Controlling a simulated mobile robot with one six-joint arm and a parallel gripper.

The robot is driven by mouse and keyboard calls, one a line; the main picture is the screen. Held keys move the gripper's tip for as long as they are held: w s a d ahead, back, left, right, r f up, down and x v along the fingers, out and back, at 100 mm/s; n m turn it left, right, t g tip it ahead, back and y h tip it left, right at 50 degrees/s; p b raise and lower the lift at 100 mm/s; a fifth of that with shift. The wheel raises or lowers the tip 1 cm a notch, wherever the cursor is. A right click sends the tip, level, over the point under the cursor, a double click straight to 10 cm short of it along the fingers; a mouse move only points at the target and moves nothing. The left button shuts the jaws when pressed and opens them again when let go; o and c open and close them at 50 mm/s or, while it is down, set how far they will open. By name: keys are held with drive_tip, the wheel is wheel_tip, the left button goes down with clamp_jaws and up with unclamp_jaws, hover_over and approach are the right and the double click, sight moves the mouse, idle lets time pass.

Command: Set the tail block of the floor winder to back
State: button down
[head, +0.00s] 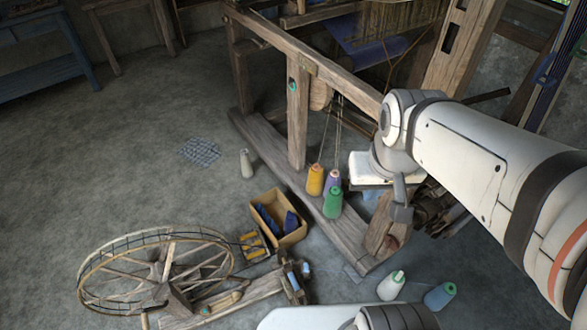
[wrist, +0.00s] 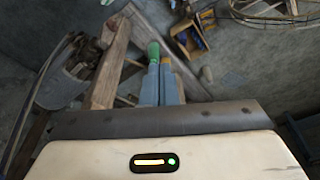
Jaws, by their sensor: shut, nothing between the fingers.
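The floor winder (head: 166,268) stands on the floor at the lower left of the head view, with a large spoked wheel and a low wooden base running to the right. At the base's right end is a small upright assembly with pale blue parts (head: 292,278). I cannot tell for sure which part is the tail block or how it is set. In the wrist view part of the wheel (wrist: 270,12) shows at the top right. My gripper (wrist: 160,72) is shut and empty, its blue-grey fingers together, well apart from the winder.
Orange, purple and green yarn cones (head: 332,203) stand on the loom's lower beam (head: 270,160). A cardboard box (head: 280,215) with dark blue items lies behind the winder. Floor left of the loom is mostly clear.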

drive_tip(key=shift+s+d, duration=0.1)
drive_tip(key=w+a+f+n+g+b, duration=0.15)
drive_tip(key=w+f+b, duration=0.4)
drive_tip(key=f, duration=0.55)
drive_tip(key=w+a+f+b, duration=0.3)
drive_tip(key=w+f+b, duration=0.25)
drive_tip(key=f, duration=0.45)
drive_tip(key=w+a+f+n+g+b, duration=0.1)
drive_tip(key=w+a+f+b, duration=0.35)
drive_tip(key=f, duration=0.65)
drive_tip(key=a+f+b, duration=0.1)
drive_tip(key=f+b, duration=0.3)
drive_tip(key=f, duration=0.9)
drive_tip(key=w+a+f+n+g+b, duration=0.1)
drive_tip(key=a+f+b, duration=0.1)
drive_tip(key=f, duration=1.1)
drive_tip(key=a+f+n+g+b, duration=0.1)
drive_tip(key=f+b, duration=0.4)
drive_tip(key=f, duration=0.9)
drive_tip(key=shift+w+a+h+b, duration=0.35)
drive_tip(key=shift+w+a+h, duration=0.05)
drive_tip(key=shift+a, duration=0.35)
